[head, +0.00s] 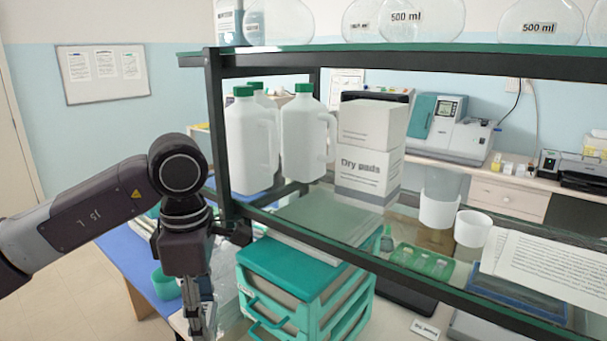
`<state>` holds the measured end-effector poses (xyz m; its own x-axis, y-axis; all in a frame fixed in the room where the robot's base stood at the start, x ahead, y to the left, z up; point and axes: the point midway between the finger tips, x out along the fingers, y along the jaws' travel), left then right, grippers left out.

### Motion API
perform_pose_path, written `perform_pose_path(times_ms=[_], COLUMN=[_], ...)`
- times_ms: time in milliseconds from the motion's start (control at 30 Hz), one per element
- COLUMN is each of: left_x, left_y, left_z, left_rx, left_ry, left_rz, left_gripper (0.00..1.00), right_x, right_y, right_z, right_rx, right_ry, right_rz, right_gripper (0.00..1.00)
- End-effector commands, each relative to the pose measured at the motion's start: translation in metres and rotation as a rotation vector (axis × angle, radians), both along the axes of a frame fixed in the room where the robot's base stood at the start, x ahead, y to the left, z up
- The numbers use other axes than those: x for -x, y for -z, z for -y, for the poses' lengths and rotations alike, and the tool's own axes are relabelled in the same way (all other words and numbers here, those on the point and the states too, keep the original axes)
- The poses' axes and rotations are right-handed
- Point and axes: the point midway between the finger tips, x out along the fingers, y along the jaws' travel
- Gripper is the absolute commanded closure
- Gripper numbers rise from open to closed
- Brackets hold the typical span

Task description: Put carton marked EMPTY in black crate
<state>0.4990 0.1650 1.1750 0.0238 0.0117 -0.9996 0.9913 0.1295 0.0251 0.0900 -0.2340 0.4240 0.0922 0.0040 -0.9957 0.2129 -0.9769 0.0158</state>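I see no carton on which I can read EMPTY, and no thing that is clearly a black crate. A white carton (368,150) stands on the glass shelf with "Dry pads" on its front. My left gripper (199,318) hangs pointing down at the lower left, in front of the shelf frame and left of the green drawer unit. Its fingers are seen nearly edge-on and reach close to the bottom edge of the picture, so their opening is unclear. My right gripper is out of view.
White jugs (304,138) with green caps stand left of the carton. A black-framed shelf (215,140) crosses the view. Below it are a green drawer unit (290,265) and a blue bench surface (140,262). White cups (472,229) and a sheet of paper (550,262) are at right.

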Motion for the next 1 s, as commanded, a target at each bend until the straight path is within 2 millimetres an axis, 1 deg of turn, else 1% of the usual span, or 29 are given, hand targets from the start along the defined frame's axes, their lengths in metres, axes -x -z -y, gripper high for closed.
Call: perform_pose_path(times_ms=[100, 367, 700, 800, 900, 1000], left_x=[0.008, 0.029, 0.060, 0.068, 0.074, 0.078], left_y=[0.011, 0.034, 0.062, 0.068, 0.072, 0.075], left_z=[-0.005, -0.013, -0.022, -0.023, -0.024, -0.025], left_rx=[-0.008, -0.021, -0.020, -0.017, -0.014, -0.012], left_ry=[0.225, 0.725, 1.359, 1.502, 1.607, 1.669], left_rz=[-0.001, -0.008, -0.023, -0.025, -0.027, -0.027], left_gripper=[0.67, 0.67, 0.67, 0.67, 0.67, 0.67], right_x=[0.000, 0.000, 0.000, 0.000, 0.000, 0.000], right_y=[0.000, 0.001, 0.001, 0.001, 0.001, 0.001], right_z=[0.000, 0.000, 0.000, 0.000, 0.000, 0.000], right_rx=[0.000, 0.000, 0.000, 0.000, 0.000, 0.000], right_ry=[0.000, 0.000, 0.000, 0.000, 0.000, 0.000], right_rz=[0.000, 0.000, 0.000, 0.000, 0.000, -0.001], right_gripper=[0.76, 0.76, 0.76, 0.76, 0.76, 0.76])
